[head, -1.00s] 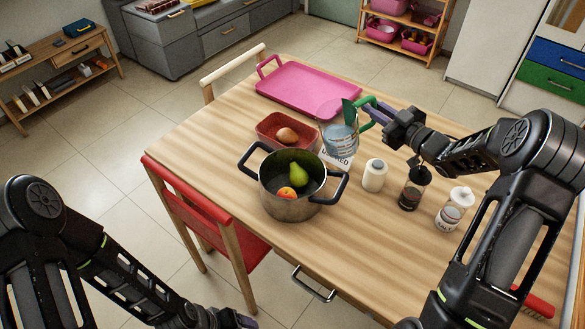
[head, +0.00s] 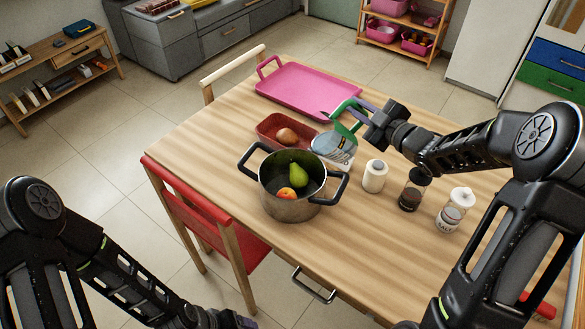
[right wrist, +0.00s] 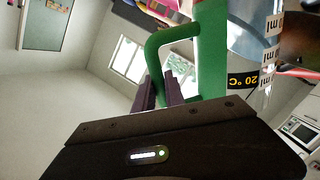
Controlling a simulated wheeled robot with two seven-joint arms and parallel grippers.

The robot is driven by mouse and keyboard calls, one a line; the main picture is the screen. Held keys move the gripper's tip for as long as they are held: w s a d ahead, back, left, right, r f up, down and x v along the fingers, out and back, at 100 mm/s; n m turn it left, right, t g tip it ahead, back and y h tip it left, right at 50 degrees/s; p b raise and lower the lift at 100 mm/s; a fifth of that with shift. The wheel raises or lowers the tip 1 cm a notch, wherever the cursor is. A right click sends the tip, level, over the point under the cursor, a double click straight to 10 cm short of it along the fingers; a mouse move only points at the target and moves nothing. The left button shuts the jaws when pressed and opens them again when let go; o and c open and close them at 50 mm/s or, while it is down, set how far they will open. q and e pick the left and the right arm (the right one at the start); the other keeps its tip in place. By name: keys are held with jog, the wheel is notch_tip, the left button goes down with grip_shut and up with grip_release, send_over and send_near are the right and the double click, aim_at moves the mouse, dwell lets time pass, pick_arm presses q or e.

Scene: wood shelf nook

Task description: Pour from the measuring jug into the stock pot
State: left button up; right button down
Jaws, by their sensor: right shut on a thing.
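The clear measuring jug (head: 333,150) has a green handle (head: 341,134) and is tipped well over, its mouth toward the stock pot. My right gripper (head: 362,113) is shut on the handle; the handle and printed scale (right wrist: 266,55) also show in the right wrist view. The steel stock pot (head: 291,208) stands upright on the table with a green pear (head: 299,175) and an orange-red fruit (head: 286,194) inside. The jug is at the pot's upper right; I cannot make out a stream. My left gripper (head: 240,321) is low at the bottom edge, its fingers mostly cut off.
A red tray (head: 268,128) with a brown egg-shaped item (head: 287,136) lies behind the pot, a pink tray (head: 308,88) farther back. A white jar (head: 375,176), a dark jar (head: 413,190) and a salt jar (head: 455,211) stand to the right. The table's left front is clear.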

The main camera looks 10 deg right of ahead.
aim_at(341, 110)
jog(key=shift+s+a+r+n, duration=0.1)
jog(key=shift+a+r+n, duration=0.2)
jog(key=shift+a+n, duration=0.2)
jog(key=shift+s+a+r+n, duration=0.1)
jog(key=shift+a+r+n, duration=0.05)
jog(key=shift+a+n, duration=0.3)
jog(key=shift+s+a+r+n+h+b, duration=0.1)
jog(key=shift+a+n+h+b, duration=0.15)
jog(key=shift+a+n+b, duration=0.15)
jog(key=shift+s+a+r+n+h+b, duration=0.1)
jog(key=shift+a+n+h+b, duration=0.15)
jog(key=shift+a+n+b, duration=0.1)
dwell(0.9)
jog(key=shift+s+a+n+b, duration=0.15)
jog(key=shift+a+n+b, duration=0.7)
jog(key=shift+b, duration=1.25)
dwell(0.4)
jog(key=shift+s+a+r+n+h+b, duration=0.15)
jog(key=shift+a+r+n+h+b, duration=0.1)
jog(key=shift+a+b, duration=0.55)
jog(key=shift+s+a+r+n+h+b, duration=0.15)
jog(key=shift+a+b, duration=0.3)
jog(key=shift+b, duration=0.5)
